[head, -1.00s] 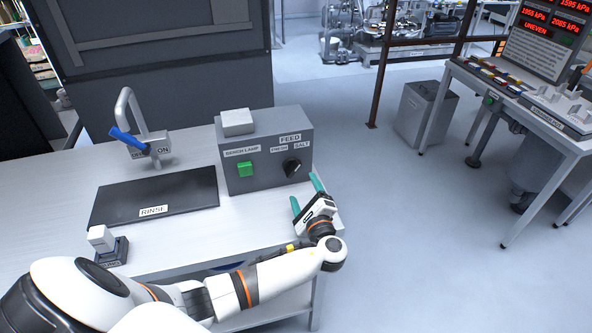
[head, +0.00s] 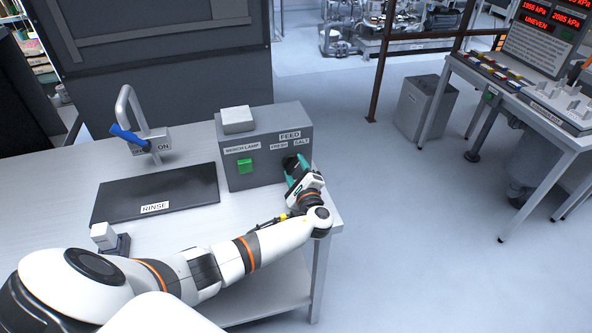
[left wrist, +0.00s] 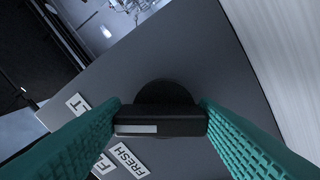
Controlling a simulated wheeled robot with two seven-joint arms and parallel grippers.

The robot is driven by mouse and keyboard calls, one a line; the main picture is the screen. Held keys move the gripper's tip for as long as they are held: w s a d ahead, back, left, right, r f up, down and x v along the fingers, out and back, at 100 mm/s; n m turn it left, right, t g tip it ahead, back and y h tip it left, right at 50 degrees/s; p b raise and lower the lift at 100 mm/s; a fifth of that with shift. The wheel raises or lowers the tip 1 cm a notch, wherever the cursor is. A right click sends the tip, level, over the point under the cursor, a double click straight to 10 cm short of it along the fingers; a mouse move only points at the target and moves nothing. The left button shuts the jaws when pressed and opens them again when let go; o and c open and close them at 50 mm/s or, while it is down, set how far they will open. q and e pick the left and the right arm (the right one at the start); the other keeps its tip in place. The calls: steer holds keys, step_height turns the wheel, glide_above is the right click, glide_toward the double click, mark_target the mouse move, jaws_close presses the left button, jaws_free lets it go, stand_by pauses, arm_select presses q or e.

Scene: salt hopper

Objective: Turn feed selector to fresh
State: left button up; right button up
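The feed selector is a black knob with a white mark on one end of its bar, seen close in the left wrist view (left wrist: 165,121). It sits on the front of a grey control box (head: 262,173) under a FEED label (head: 290,135). The FRESH label (left wrist: 128,160) and the partly hidden SALT label (left wrist: 78,103) show beside it. My left gripper (head: 293,167) is at the knob, its teal fingers on both sides of the bar and seemingly touching it. In the head view the gripper mostly covers the knob. My right gripper is not in view.
A green bench lamp switch (head: 245,166) is left of the selector on the same box. A black RINSE mat (head: 185,190) and a blue-handled tap (head: 128,134) are farther left on the bench. Open floor lies right of the bench.

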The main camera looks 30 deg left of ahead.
arm_select(q)
steer(key=c, duration=0.3)
steer(key=shift+f+n+b, duration=0.25)
steer(key=shift+n+b, duration=0.55)
steer(key=shift+b, duration=0.35)
steer(key=n+b, duration=1)
steer(key=b, duration=0.3)
steer(key=shift+s, duration=0.1)
steer(key=shift+a+r+n+b, duration=0.1)
steer(key=shift+r+n+b, duration=0.1)
steer(key=shift+n+b, duration=0.55)
steer(key=shift+r+n+b, duration=0.15)
steer(key=shift+n+b, duration=0.4)
steer(key=shift+b, duration=0.3)
steer(key=o, duration=1)
steer(key=shift+r, duration=0.1)
